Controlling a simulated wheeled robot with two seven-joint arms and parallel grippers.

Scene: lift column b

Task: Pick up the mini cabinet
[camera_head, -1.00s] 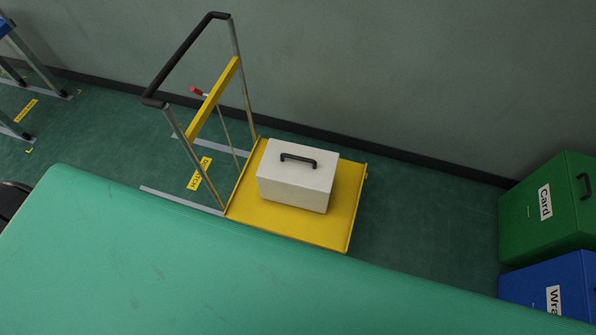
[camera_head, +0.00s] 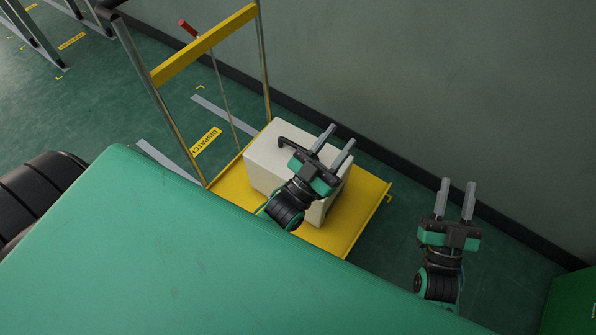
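The mini cabinet is a white box (camera_head: 265,163) with a black handle on top. It sits on the yellow platform of a trolley (camera_head: 335,236). My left gripper (camera_head: 334,139) is in front of the cabinet in the picture and hides part of its top, handle and front. Its two grey fingers are apart with nothing between them. I cannot tell whether it touches the cabinet. My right gripper (camera_head: 457,185) is to the right of the trolley, above the floor, with its fingers apart and empty.
A green surface (camera_head: 180,260), mine or not I cannot tell, fills the lower left. The trolley's upright frame with a yellow crossbar (camera_head: 205,45) stands left of the cabinet. A grey wall (camera_head: 430,90) runs behind. A green bin (camera_head: 575,305) is at the lower right.

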